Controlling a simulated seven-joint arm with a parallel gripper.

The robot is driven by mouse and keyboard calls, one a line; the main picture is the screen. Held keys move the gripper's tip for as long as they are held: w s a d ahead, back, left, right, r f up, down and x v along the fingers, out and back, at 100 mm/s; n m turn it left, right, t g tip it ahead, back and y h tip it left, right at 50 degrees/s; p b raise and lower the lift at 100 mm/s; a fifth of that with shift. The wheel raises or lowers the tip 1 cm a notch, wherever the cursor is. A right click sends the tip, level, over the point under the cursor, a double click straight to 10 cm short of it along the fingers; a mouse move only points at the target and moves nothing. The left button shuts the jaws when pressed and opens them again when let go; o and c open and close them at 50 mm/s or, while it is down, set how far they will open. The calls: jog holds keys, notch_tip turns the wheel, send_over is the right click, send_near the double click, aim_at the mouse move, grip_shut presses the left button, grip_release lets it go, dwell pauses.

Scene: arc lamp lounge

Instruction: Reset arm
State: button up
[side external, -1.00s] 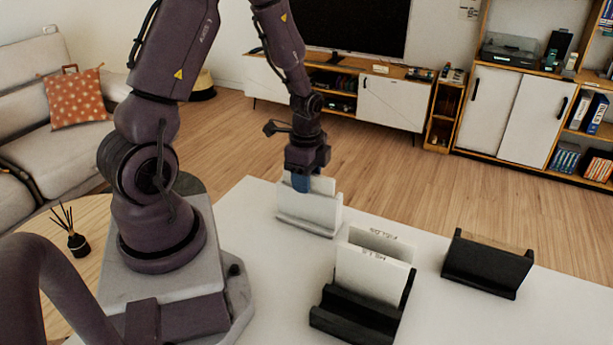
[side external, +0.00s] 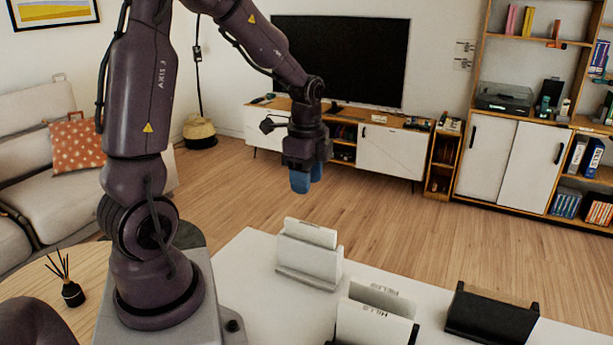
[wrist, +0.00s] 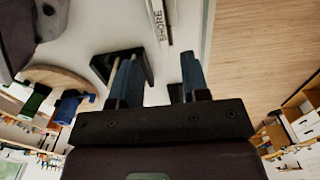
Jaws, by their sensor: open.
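My gripper (side external: 306,182) has blue fingertips and hangs above the far end of the white table (side external: 245,270), clear of everything below it. In the wrist view its fingers (wrist: 160,78) are apart with nothing held between them. A white holder (side external: 308,268) with an upright white card (side external: 310,232) stands below my gripper. A black holder nearer the camera is mostly cut off by the frame; white lettered cards (side external: 372,325) stand at it. Another black holder (side external: 490,316) at the right looks empty.
A round wooden table (side external: 30,285) with a reed diffuser (side external: 72,292) stands at the left beside my base. A sofa (side external: 40,190), a television (side external: 340,60) and shelves (side external: 510,165) are farther back. The air around my gripper is free.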

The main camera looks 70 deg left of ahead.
jog(key=shift+r, duration=0.1)
dwell(0.3)
jog(key=s+d+r+n+t, duration=0.2)
jog(key=s+d+r+n, duration=0.2)
jog(key=d+r, duration=0.2)
jog(key=s+d+r+n+t, duration=0.3)
jog(key=s+d+r+n, duration=0.1)
jog(key=d, duration=0.6)
notch_tip(320, 180, up, 2)
jog(key=shift+r+n+t, duration=0.2)
jog(key=shift+n+t, duration=0.1)
jog(key=shift+n, duration=0.2)
